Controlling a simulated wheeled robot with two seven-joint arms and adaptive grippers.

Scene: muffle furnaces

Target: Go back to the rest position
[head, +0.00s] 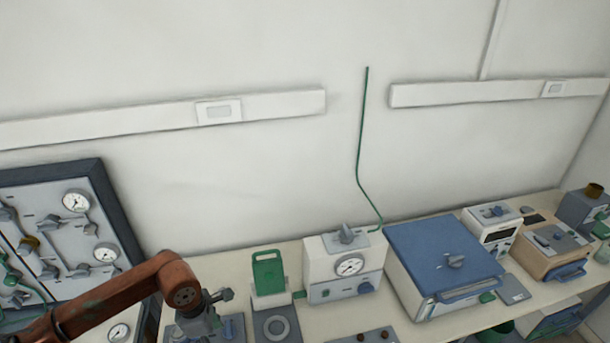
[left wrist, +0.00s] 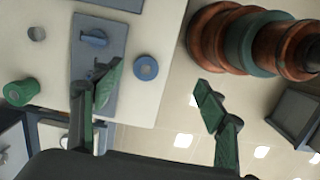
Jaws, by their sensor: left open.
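The right finger shows against the floor. My right arm and gripper are in neither view.
The bench carries a dial unit (head: 345,265), a green-handled item (head: 268,272), a blue-lidded furnace (head: 445,262) and a tan box (head: 550,250). A gauge panel (head: 65,235) stands at left. The wrist view shows a blue ring (left wrist: 146,67) and a green knob (left wrist: 20,92).

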